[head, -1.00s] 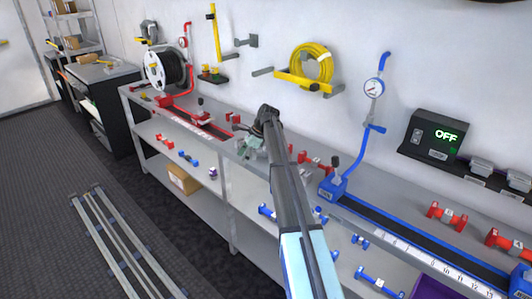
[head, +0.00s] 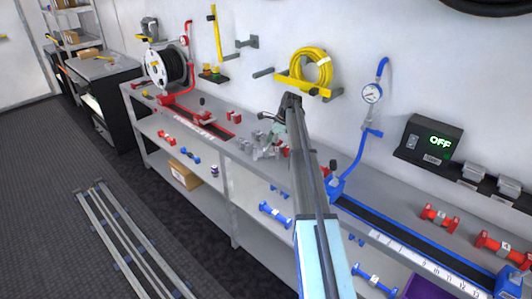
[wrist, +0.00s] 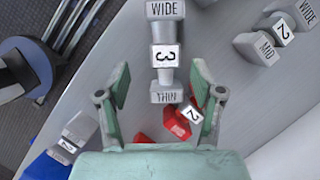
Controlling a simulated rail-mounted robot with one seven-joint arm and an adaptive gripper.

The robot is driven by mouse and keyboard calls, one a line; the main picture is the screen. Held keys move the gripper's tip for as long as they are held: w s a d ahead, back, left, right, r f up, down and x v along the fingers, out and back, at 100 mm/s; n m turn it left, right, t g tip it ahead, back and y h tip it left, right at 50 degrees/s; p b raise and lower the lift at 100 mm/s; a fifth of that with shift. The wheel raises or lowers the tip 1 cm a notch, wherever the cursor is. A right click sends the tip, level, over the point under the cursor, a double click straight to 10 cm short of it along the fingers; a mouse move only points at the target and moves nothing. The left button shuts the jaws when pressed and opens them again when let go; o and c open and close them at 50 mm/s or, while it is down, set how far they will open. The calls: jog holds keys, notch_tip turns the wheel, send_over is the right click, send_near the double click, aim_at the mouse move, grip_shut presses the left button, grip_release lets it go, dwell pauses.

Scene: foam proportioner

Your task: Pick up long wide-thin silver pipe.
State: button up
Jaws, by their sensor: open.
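A silver pipe (wrist: 164,50) marked WIDE, 3 and THIN lies on the grey bench in the wrist view, its WIDE end at the top and its THIN end nearest me. My gripper (wrist: 160,82) is open, with one green finger on each side of the pipe's THIN half. A gap shows on both sides, and I cannot tell its height above the pipe. In the head view my gripper (head: 273,131) is over the bench's middle, beside a cluster of silver pieces (head: 264,150); which one is this pipe is unclear there.
A silver pipe marked MID and 2 (wrist: 262,46) lies to the right. A red piece marked 2 (wrist: 180,122) lies close below the THIN end, between the fingers. A blue track (head: 400,232) runs along the bench at right, and a red one (head: 200,118) at left.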

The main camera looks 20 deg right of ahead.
aim_at(266, 154)
jog(key=shift+w+p+x, duration=0.1)
jog(key=shift+p+x, duration=0.5)
jog(key=shift+x, duration=0.75)
jog(key=shift+w+p+x, duration=0.15)
jog(key=shift+p+x, duration=0.4)
jog(key=shift+x, duration=0.8)
jog(key=shift+d, duration=0.15)
grip_shut()
